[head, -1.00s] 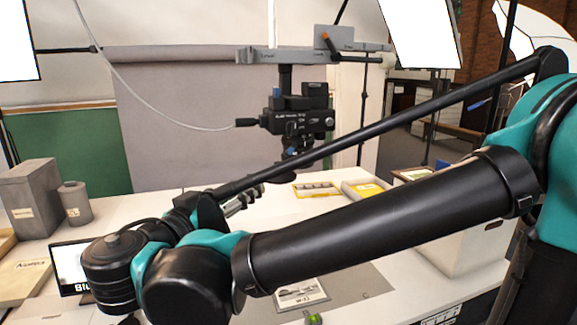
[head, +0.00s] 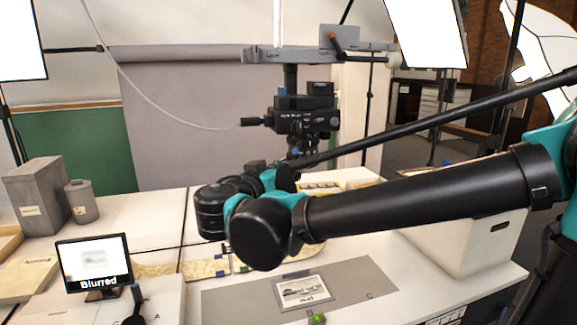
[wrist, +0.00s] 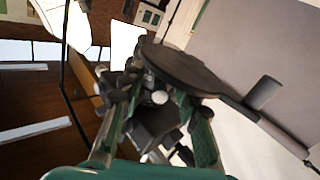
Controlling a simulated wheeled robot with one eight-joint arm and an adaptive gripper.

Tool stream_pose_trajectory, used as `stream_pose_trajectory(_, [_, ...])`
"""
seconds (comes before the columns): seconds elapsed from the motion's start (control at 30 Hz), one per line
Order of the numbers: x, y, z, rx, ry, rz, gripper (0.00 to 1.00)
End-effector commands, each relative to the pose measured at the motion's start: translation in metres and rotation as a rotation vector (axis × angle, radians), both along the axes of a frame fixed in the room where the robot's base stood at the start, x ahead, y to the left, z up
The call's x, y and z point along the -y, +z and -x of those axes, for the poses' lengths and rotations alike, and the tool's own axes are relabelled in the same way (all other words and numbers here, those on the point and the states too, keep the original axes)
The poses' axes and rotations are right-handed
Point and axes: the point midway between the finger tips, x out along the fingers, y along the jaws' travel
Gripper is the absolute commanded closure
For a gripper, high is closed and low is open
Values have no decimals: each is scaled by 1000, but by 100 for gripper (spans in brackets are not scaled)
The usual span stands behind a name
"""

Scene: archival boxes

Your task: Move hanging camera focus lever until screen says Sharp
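The hanging camera (head: 307,117), black and boxy, hangs from a grey overhead bar over the table. A dark stub (head: 250,121) with a pale cable points left from its side. The screen (head: 94,262) at the lower left reads "Blurred". In the head view my gripper is hidden behind my arm, close below the camera. In the wrist view my gripper (wrist: 150,100) has its fingers apart, with dark camera parts between and beyond them. A dark round plate (wrist: 183,68) lies across the right finger's tip side. I cannot tell which part is the focus lever, or whether a finger touches it.
A printed card (head: 303,291) lies on a grey mat (head: 232,306) below the camera. A white box (head: 466,243) stands at right. Grey boxes (head: 36,195) and a canister (head: 81,201) stand at left. The grey backdrop (head: 200,115) is behind. White table space is free at left centre.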

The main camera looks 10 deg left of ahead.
Motion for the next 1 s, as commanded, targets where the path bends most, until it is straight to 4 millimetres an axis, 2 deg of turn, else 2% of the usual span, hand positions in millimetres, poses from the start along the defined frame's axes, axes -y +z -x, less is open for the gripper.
stream_pose_trajectory(0.33, [0, 0, -3, 0, 1, 0, 69])
stream_pose_trajectory(0.6, [0, 0, -3, 0, 1, 0, 100])
stream_pose_trajectory(1.0, [1, 0, -3, 0, 3, 0, 100])
